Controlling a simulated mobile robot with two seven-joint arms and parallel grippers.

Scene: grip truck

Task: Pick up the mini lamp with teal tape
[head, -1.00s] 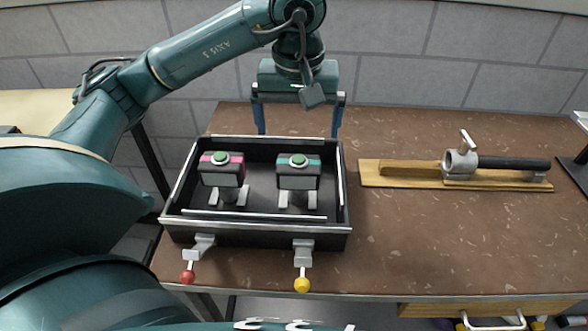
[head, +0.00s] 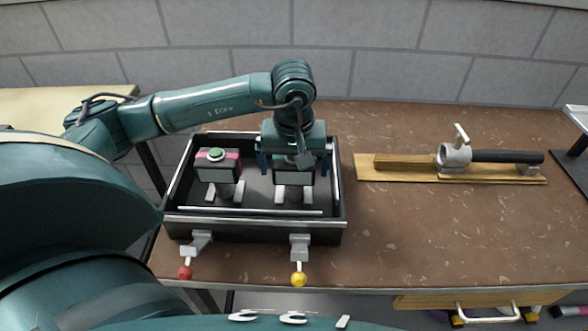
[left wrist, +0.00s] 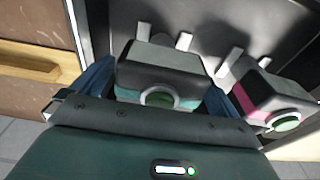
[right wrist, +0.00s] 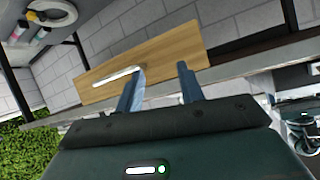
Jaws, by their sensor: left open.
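The mini lamp with teal tape (head: 294,178) stands upright in the right half of a black tray (head: 255,228). My left gripper (head: 294,164) is over it, pointing down and open, with one finger on each side. The gripper hides much of the lamp's top in the head view. In the left wrist view the lamp's grey body (left wrist: 160,58) lies between the spread blue fingers. Whether they touch it is unclear. My right gripper (right wrist: 160,75) is open and empty, in front of a wooden drawer front with a white handle.
A similar lamp with pink tape (head: 217,170) stands in the tray's left half, close to my left gripper. Clamps with a red knob (head: 185,272) and a yellow knob (head: 299,280) are at the tray's front. A wooden board with a metal tool (head: 455,158) lies to the right.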

